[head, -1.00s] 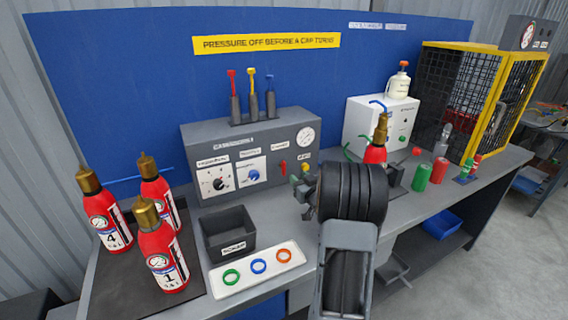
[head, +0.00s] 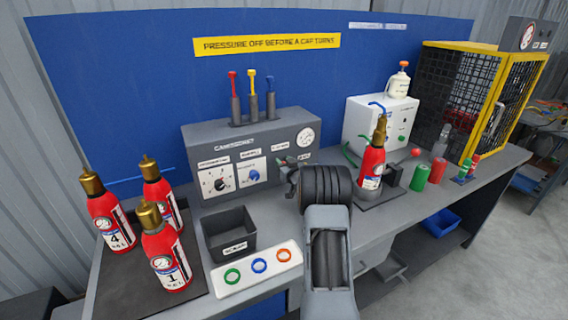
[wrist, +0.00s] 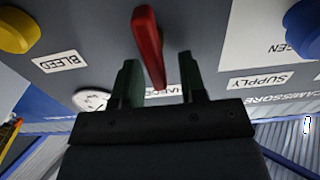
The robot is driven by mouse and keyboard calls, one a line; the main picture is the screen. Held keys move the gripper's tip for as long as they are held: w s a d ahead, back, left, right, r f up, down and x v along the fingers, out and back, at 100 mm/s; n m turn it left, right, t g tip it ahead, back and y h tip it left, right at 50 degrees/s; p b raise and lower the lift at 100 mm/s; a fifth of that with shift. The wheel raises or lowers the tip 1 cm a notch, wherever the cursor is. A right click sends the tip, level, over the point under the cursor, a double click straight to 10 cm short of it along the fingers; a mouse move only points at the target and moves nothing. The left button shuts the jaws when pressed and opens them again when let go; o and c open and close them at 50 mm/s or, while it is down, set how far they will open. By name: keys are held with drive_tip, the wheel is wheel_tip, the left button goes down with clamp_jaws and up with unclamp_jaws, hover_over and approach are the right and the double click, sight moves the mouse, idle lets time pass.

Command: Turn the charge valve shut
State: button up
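The red lever (wrist: 149,40) of the charge valve sits on the grey panel (head: 255,142) and shows in the wrist view. Its label is partly hidden behind my gripper. My gripper (wrist: 160,65) is open, with one dark finger on each side of the lever's lower end. Gaps show between the lever and both fingers. In the head view my gripper (head: 291,172) is at the right part of the panel front and hides the lever.
A yellow bleed knob (wrist: 18,30) and a blue supply knob (wrist: 303,27) flank the lever. Below the panel are a dark bin (head: 230,233) and a white tray (head: 256,268) of coloured rings. A red extinguisher (head: 371,165) stands to the right of my arm.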

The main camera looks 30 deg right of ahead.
clamp_jaws()
idle(0.3)
drive_tip(key=shift+m, duration=0.3)
drive_tip(key=m, duration=0.2)
drive_tip(key=d+m, duration=0.1)
drive_tip(key=shift+s+m, duration=0.1)
drive_tip(key=shift+m, duration=0.3)
drive_tip(key=shift+s+d+f+m+p, duration=0.1)
drive_tip(key=shift+d+f+m+p, duration=0.3)
drive_tip(key=shift+m, duration=1.85)
drive_tip(key=shift+w+d+f+m+p, duration=0.15)
drive_tip(key=shift+f+m+p, duration=0.3)
drive_tip(key=shift+m, duration=1.75)
drive_tip(key=shift+s+d+f+m+p, duration=0.15)
drive_tip(key=shift+d+f+m+p, duration=0.3)
drive_tip(key=shift+m, duration=1.8)
drive_tip(key=shift+a+f, duration=0.1)
drive_tip(key=shift+f, duration=0.05)
